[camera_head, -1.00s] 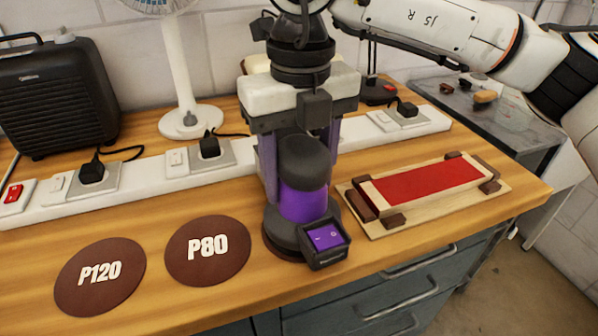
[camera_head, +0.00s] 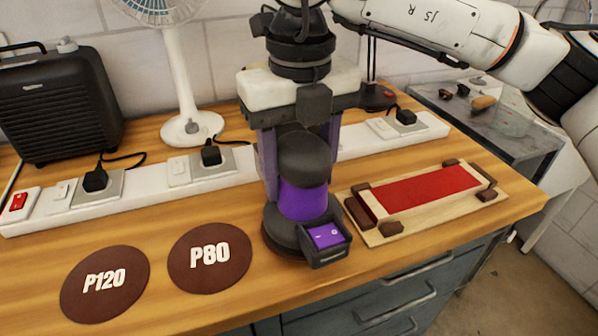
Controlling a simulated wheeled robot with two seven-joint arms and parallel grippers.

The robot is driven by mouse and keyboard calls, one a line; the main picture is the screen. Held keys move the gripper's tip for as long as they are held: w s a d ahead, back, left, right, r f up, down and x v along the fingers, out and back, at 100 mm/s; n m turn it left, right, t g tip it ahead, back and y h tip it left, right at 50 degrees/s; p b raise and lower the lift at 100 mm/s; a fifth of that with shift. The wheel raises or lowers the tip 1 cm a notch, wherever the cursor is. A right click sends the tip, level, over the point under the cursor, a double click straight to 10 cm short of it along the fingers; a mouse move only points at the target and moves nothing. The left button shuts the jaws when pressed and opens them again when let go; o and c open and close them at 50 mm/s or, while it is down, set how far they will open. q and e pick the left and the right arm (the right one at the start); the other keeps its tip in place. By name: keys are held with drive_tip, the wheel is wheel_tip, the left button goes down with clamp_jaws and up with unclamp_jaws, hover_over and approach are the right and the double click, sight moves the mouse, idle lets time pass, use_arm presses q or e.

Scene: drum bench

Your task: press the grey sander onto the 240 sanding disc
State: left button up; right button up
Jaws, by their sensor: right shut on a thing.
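The sander (camera_head: 303,203) stands upright at the middle of the bench front. It has a dark grey knob and base, a purple band and a small box with a purple switch (camera_head: 324,236) on its front right. My right gripper (camera_head: 300,150) comes down from above and is shut on the sander, one finger on each side of the knob. No disc marked 240 can be read; whatever lies under the sander's base is hidden. Two brown discs lie flat to the left, marked P120 (camera_head: 105,300) and P80 (camera_head: 210,276). My left gripper is not in view.
A wooden board with a red strip (camera_head: 430,188) lies right of the sander. Behind run a white power strip (camera_head: 140,190), a white fan (camera_head: 182,95) and a black case (camera_head: 60,105). The bench's front edge is close to the sander.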

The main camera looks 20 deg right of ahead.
sight(299, 138)
drive_tip(key=shift+r+p, duration=1.1)
drive_tip(key=shift+r, duration=0.95)
drive_tip(key=shift+f, duration=0.1)
